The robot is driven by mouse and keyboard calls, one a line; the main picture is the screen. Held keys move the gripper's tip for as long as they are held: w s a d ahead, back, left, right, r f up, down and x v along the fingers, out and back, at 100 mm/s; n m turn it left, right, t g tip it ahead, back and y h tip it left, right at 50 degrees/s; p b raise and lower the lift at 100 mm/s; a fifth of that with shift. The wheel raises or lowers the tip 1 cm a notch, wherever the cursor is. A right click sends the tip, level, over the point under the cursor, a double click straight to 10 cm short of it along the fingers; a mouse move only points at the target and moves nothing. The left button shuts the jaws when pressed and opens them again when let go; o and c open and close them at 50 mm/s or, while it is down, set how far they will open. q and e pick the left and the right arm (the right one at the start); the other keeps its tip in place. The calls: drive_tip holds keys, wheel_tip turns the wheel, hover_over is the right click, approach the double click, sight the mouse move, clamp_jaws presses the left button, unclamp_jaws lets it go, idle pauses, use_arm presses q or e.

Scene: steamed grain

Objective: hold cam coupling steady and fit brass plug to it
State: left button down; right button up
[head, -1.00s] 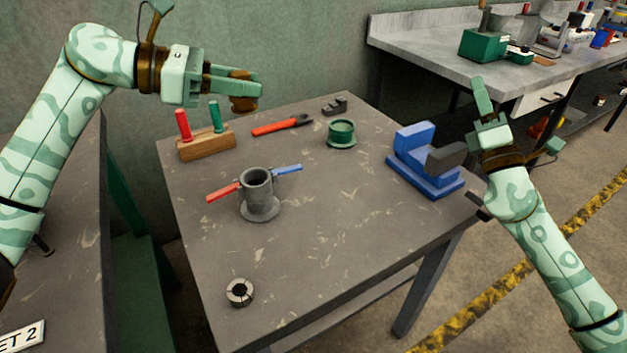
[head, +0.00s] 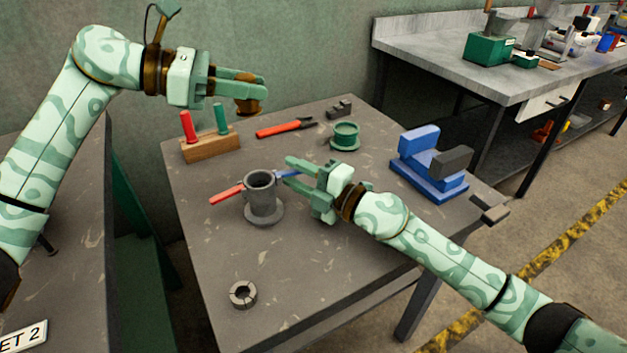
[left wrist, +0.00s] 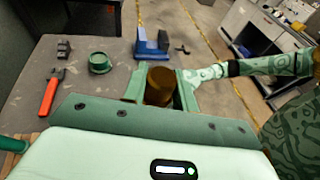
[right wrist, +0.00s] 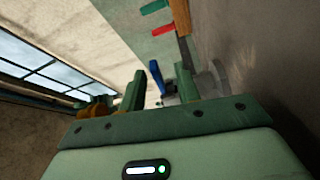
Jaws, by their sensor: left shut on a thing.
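The grey cam coupling (head: 262,200) stands upright on its round flange on the table, with a red lever (head: 226,194) to the left and a blue lever (head: 285,174) to the right. My right gripper (head: 288,173) is open beside the coupling, its fingers on either side of the blue lever, which also shows between them in the right wrist view (right wrist: 157,74). Whether they touch it I cannot tell. My left gripper (head: 258,91) is shut on the brass plug (head: 247,106), held high above the table's back; the plug also shows in the left wrist view (left wrist: 159,86).
A wooden block (head: 210,146) with red and green handles, red-handled pliers (head: 285,129), a green ring part (head: 345,136) and a blue fixture (head: 430,170) stand around the back and right. A slotted grey ring (head: 243,294) lies at the front. The table's front middle is clear.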

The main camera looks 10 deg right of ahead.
drive_tip(key=shift+x, duration=1.5)
use_arm(q)
drive_tip(key=shift+r, duration=0.1)
use_arm(e)
clamp_jaws()
drive_tip(key=shift+f, duration=0.15)
use_arm(q)
wheel_tip(320, 180, down, 13)
drive_tip(key=shift+r, duration=0.2)
idle(0.4)
